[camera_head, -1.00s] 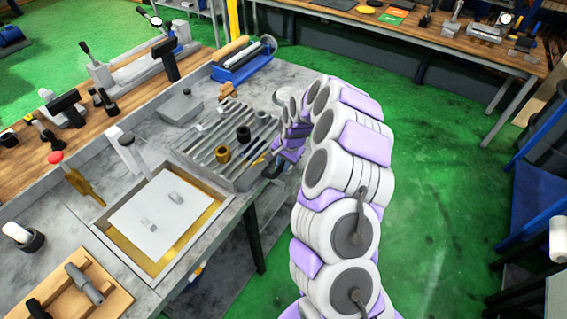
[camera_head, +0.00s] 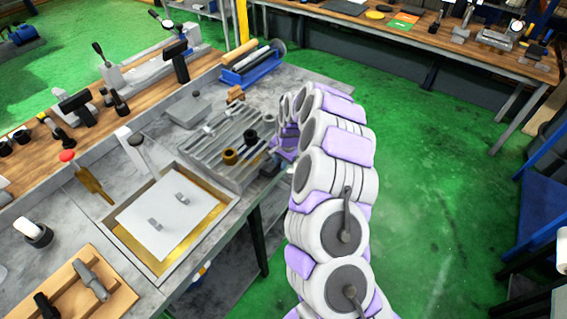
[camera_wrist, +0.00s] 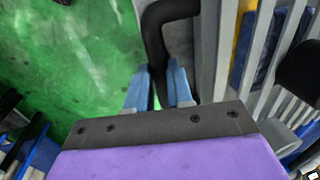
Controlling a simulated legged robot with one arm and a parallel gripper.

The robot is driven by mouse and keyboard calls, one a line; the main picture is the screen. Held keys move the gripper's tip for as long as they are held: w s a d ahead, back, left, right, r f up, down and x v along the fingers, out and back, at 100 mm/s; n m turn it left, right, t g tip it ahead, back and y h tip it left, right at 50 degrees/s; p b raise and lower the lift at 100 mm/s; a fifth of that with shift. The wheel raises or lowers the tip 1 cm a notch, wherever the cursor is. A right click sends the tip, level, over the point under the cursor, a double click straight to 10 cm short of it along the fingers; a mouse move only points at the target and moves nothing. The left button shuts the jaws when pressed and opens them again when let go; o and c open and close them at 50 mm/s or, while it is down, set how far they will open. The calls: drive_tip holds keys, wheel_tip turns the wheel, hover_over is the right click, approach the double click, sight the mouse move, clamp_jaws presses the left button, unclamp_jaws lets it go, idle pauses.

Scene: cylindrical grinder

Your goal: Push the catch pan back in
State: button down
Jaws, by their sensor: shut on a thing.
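My gripper (camera_wrist: 158,88) is in the wrist view, with its two blue fingers closed on a black bent handle (camera_wrist: 160,25). A flat grey surface (camera_wrist: 180,50) lies just beside the handle. I take the handle to be the catch pan's, but the pan's body is not clearly shown. In the head view my arm reaches to the front edge of the bench, by a grey slatted rack (camera_head: 208,160). My fingers are mostly hidden there by my own arm.
Two dark and brass rings (camera_head: 230,156) sit on the slatted rack. A recessed tray with a pale plate (camera_head: 165,215) is nearer on the bench. A wooden holder (camera_head: 75,295) stands at the near left. Green floor (camera_head: 430,190) is open to the right.

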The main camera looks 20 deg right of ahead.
drive_tip(key=c, duration=1.4)
unclamp_jaws()
drive_tip(key=shift+w, duration=0.2)
drive_tip(key=o, duration=0.3)
drive_tip(key=shift+w+a, duration=0.1)
drive_tip(key=shift+a, duration=0.1)
drive_tip(key=shift+o, duration=0.4)
drive_tip(key=shift+a, duration=0.1)
drive_tip(key=shift+r, duration=0.1)
drive_tip(key=shift+r, duration=0.25)
wheel_tip(320, 180, up, 16)
drive_tip(key=s+d+p, duration=0.2)
drive_tip(key=shift+s+r, duration=0.15)
drive_tip(key=shift+s, duration=0.25)
